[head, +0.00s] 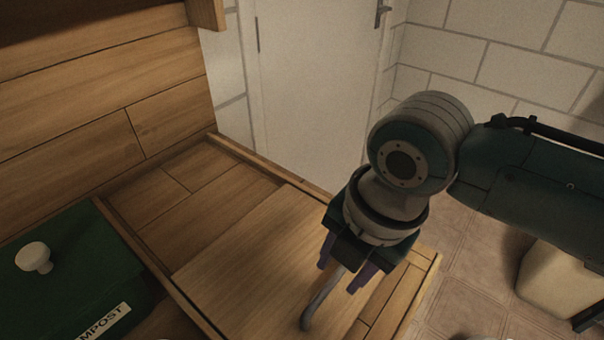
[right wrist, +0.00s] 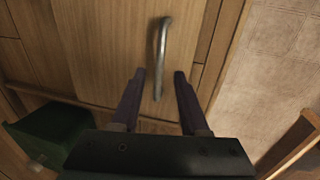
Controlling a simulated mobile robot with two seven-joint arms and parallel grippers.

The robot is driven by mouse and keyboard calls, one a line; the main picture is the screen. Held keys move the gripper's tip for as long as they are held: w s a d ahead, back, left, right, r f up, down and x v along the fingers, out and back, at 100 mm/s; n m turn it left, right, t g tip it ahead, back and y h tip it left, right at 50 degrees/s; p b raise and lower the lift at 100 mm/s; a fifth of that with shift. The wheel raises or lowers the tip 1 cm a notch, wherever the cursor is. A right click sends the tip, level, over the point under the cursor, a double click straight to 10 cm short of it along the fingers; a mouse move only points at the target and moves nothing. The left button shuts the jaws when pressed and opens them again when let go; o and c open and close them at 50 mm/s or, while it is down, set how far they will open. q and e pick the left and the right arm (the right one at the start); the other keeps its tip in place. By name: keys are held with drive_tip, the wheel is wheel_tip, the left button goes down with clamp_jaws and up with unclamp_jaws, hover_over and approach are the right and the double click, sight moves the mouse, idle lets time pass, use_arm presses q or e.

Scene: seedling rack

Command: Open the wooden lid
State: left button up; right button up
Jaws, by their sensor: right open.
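The wooden lid (head: 245,255) is a light, flat panel lying closed in the wooden bench top. A curved grey metal handle (head: 317,304) rises from it. My right gripper (head: 343,270) points down over the handle, its dark purple fingers apart. In the right wrist view the handle (right wrist: 162,50) runs up the picture on the lid (right wrist: 105,50), and its lower end lies between the open fingertips (right wrist: 160,74). I cannot tell whether the fingers touch it. My left gripper is not in view.
A green compost box (head: 75,270) with a pale knob (head: 34,257) sits left of the lid, behind a wooden divider. A wooden back wall (head: 100,95) rises behind. A white door (head: 310,90) stands beyond. Tiled floor (head: 465,260) lies to the right.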

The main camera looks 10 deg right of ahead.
drive_tip(key=shift+w+a+f, duration=0.15)
drive_tip(key=shift+w+f, duration=0.05)
drive_tip(key=shift+f, duration=0.8)
drive_tip(key=shift+c, duration=0.2)
clamp_jaws()
idle(0.6)
